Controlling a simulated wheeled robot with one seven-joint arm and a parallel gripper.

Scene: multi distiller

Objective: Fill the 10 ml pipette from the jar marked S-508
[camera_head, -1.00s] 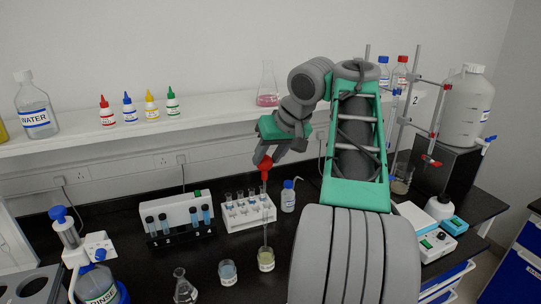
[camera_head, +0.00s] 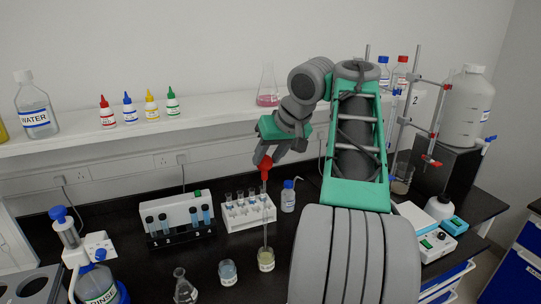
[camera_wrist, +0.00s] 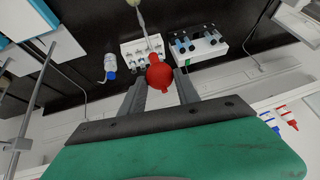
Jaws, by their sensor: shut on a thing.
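The pipette has a red bulb (camera_head: 265,163) and a thin clear stem (camera_head: 266,232). My gripper (camera_head: 263,158) is shut on the red bulb, which also shows between the fingers in the wrist view (camera_wrist: 158,76). The stem hangs about upright, and its lower end reaches a small jar of yellowish liquid (camera_head: 266,260). In the wrist view the jar end of the stem is at the top edge. The jar's label is too small to read, and I cannot tell how much liquid is in the pipette.
A beaker of bluish liquid (camera_head: 228,272) stands left of the jar, with a flask (camera_head: 184,288) further left. Behind are a white rack of tubes (camera_head: 247,215), another tube rack (camera_head: 180,222) and a blue-capped bottle (camera_head: 288,197). A clamp stand (camera_head: 405,120) is at the right.

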